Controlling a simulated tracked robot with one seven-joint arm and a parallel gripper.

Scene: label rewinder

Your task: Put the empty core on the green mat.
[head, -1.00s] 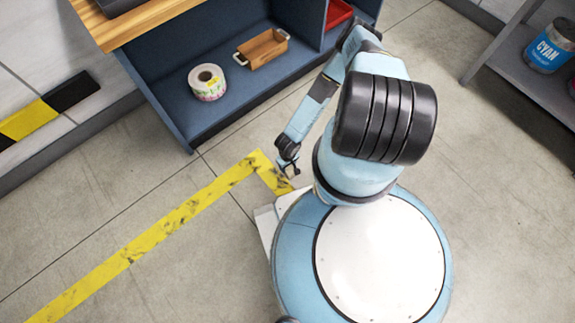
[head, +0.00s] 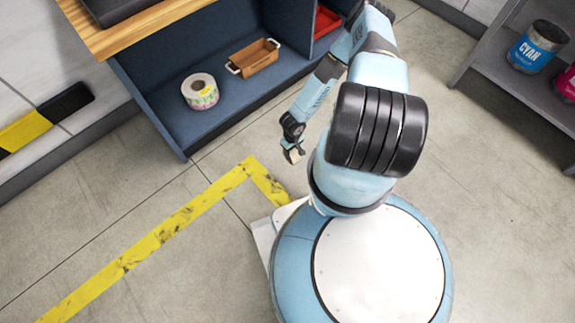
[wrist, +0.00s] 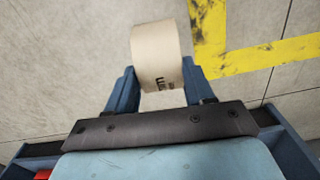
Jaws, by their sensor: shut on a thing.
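The empty core (wrist: 158,58) is a tan cardboard tube with dark print on its side. In the wrist view my gripper (wrist: 160,85) is shut on it, with one blue finger on each side. The core sticks out beyond the fingertips, over the grey floor. In the head view my gripper (head: 293,152) hangs to the left of my body, above the floor in front of the blue shelf unit, and the core (head: 295,155) shows small and pale at its tip. I see no green mat in either view.
A blue shelf (head: 170,122) holds a label roll (head: 200,91) and a brown crate with handles (head: 253,57). A red tray (head: 325,22) is in the bay beside it. Yellow tape (head: 170,225) marks the floor. A grey rack (head: 508,75) with ink tins (head: 538,47) stands at right.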

